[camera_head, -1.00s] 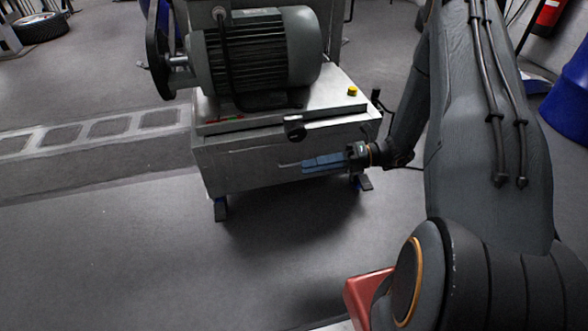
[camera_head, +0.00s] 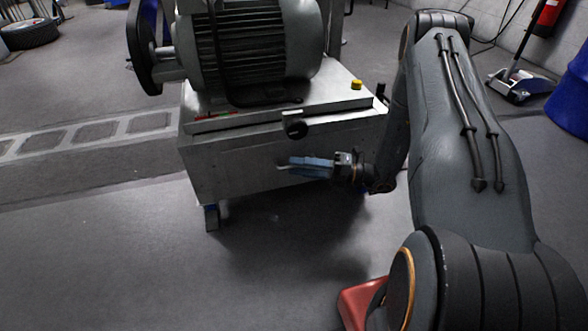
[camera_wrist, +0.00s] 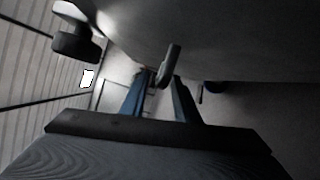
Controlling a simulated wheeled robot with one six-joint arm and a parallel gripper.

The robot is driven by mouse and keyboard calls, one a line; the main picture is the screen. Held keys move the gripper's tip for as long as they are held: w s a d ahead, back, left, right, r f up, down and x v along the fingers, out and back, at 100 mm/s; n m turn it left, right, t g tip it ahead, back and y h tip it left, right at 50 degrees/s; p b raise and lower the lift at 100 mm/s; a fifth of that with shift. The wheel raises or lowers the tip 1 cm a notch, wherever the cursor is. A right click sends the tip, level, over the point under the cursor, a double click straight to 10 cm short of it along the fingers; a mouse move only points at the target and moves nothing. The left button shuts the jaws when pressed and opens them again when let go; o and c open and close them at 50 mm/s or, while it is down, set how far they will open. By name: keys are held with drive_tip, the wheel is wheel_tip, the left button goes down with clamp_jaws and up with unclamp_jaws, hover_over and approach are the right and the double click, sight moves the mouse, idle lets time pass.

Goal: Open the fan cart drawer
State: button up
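The fan cart (camera_head: 230,165) is a grey metal box on feet, with a large dark motor (camera_head: 250,50) on top. A thin bar handle (camera_head: 283,168) shows at its front, just left of my fingertips. My gripper (camera_head: 300,166) has blue fingers and points left along the cart's front. In the wrist view, my gripper (camera_wrist: 163,80) has its two fingers apart. The handle (camera_wrist: 168,66) lies at the fingertips, close to the right finger, with a gap visible on the left. I cannot tell whether it touches. No drawer opening is visible.
A black knob (camera_head: 295,128) sticks out above my gripper, and it also shows in the wrist view (camera_wrist: 76,44). A yellow button (camera_head: 356,85) is on the cart top. A blue barrel (camera_head: 570,100) stands far right. The floor in front is clear.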

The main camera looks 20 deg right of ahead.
drive_tip(key=shift+w+a, duration=0.2)
drive_tip(key=shift+a, duration=0.45)
clamp_jaws()
drive_tip(key=shift+s, duration=0.1)
drive_tip(key=s+p, duration=0.9)
drive_tip(key=s, duration=1)
